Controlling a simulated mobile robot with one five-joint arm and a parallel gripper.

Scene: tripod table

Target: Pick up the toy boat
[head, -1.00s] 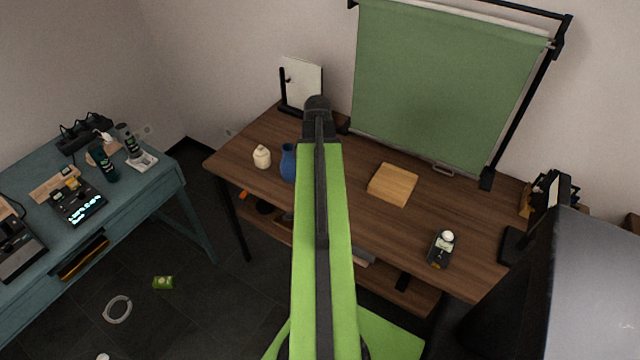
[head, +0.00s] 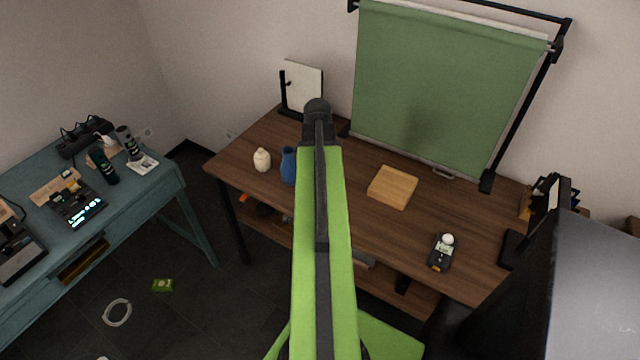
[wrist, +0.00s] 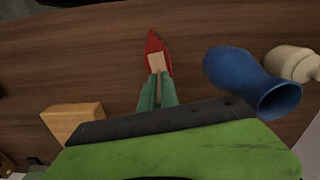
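The toy boat (wrist: 153,43) shows in the wrist view, with a red pointed hull and a pale wooden block on top. It lies on the brown wooden table, its bow toward the top of the picture. The green fingers of my gripper (wrist: 158,77) are at its near end, with a narrow gap between them. A pale strip shows in that gap. The fingers look open; whether they touch the boat is unclear. They hide its near end. In the head view my arm hides both boat and gripper.
A blue vase (wrist: 232,72) and a cream jar (wrist: 291,63) stand right of the boat in the wrist view. A wooden block (wrist: 72,122) lies to the left. In the head view a handheld meter (head: 440,252) lies on the table's (head: 480,225) right part.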

